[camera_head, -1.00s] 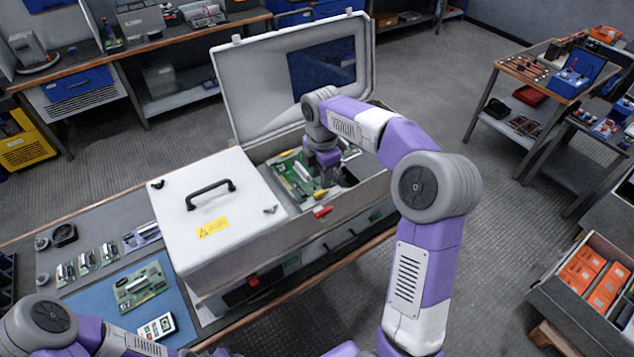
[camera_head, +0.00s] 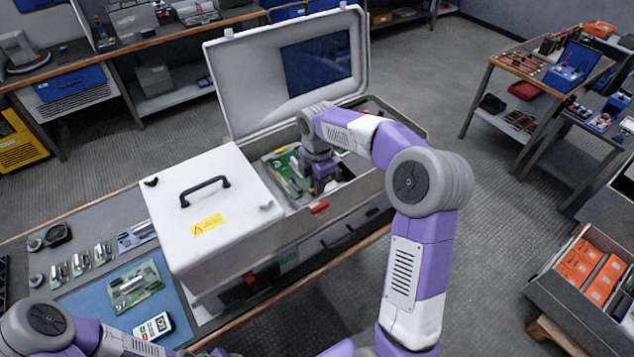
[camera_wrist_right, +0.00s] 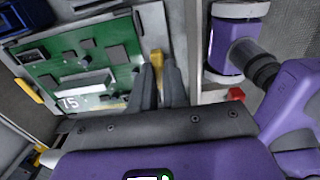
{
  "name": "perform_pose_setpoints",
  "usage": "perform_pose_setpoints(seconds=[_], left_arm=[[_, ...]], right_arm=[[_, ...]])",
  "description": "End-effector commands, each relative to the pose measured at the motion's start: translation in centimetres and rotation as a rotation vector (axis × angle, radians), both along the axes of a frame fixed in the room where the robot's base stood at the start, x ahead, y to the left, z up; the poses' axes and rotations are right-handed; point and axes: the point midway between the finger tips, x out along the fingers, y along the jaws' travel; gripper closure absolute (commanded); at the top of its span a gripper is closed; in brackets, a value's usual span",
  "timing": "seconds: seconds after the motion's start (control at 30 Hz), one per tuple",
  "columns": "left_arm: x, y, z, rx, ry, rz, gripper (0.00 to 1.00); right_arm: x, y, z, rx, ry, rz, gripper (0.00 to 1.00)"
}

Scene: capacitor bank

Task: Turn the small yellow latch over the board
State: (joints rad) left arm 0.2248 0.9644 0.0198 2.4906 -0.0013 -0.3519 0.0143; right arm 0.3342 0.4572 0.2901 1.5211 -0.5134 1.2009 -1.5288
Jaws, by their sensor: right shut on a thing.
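The green board (camera_head: 283,168) lies in the open section of the white case; in the right wrist view the board (camera_wrist_right: 95,65) shows dark chips and a printed "75". The small yellow latch (camera_wrist_right: 156,62) is at the board's right edge in the wrist view. My right gripper (camera_wrist_right: 160,85) is shut on the latch, one dark finger on each side. In the head view my right gripper (camera_head: 320,184) reaches down into the case and hides the latch. My left arm shows at the bottom left; its gripper is out of view.
Another yellow latch (camera_wrist_right: 28,91) is at the board's other edge. The case wall with a red catch (camera_head: 319,207) stands close beside the gripper. The raised lid (camera_head: 240,85) is behind. A blue mat (camera_head: 95,310) holds a second board (camera_head: 135,287).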

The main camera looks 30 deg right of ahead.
Motion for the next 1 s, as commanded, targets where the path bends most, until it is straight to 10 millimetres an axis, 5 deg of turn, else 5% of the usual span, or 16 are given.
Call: perform_pose_setpoints(seconds=[0.47,1.0], left_arm=[[0.0,0.0,0.7,0.000,0.000,0.000,0.57],[0.0,0.0,3.1,0.000,0.000,0.000,0.57]], right_arm=[[0.0,0.0,0.1,-0.001,0.001,-0.094,1.00],[0.0,0.1,0.2,0.000,0.001,-0.564,1.00]])
